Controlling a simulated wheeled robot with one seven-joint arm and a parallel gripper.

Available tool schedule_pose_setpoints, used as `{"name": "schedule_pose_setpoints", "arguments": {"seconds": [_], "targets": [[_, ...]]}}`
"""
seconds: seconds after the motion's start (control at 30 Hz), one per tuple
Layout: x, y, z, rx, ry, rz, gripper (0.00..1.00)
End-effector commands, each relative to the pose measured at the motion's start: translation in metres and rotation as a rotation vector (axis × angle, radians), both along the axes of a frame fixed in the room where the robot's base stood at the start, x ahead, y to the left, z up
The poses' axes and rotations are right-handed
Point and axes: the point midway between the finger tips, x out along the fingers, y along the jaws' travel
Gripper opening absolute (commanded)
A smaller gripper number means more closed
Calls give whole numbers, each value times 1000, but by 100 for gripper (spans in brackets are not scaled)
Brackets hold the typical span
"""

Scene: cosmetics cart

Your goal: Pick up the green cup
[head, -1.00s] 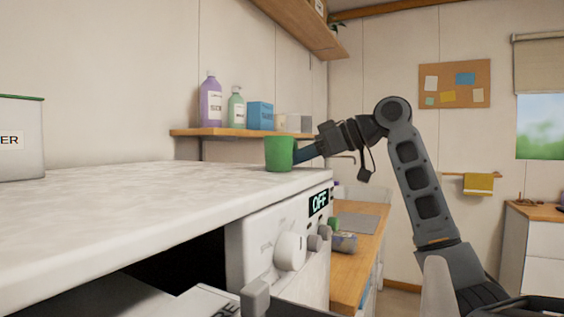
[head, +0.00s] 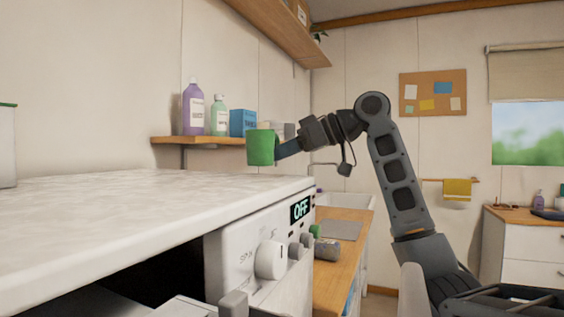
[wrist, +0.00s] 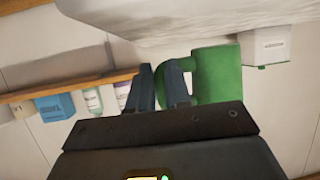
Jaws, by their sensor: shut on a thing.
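The green cup (head: 261,148) is upright, a little above the far end of the white speckled top (head: 150,205) of the appliance in the head view. My gripper (head: 281,149) reaches it from the right and is shut on it at its handle side. In the wrist view, which is upside down, the cup (wrist: 222,72) is just right of my dark fingers (wrist: 160,85). Its handle is at the right finger, and the exact grip is partly hidden.
A wall shelf (head: 210,140) behind the cup carries a purple bottle (head: 193,108), a green bottle (head: 219,117) and a blue box (head: 243,123). Most of the white top is clear.

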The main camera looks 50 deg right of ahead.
Motion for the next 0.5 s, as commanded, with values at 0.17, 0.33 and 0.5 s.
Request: {"name": "schedule_pose_setpoints", "arguments": {"seconds": [0.17,0.33,0.5], "targets": [[-3,-6,18,0,0,-1,0],[-13,-22,29,0,-1,-1,0],[-23,-38,41,1,-2,-1,0]]}}
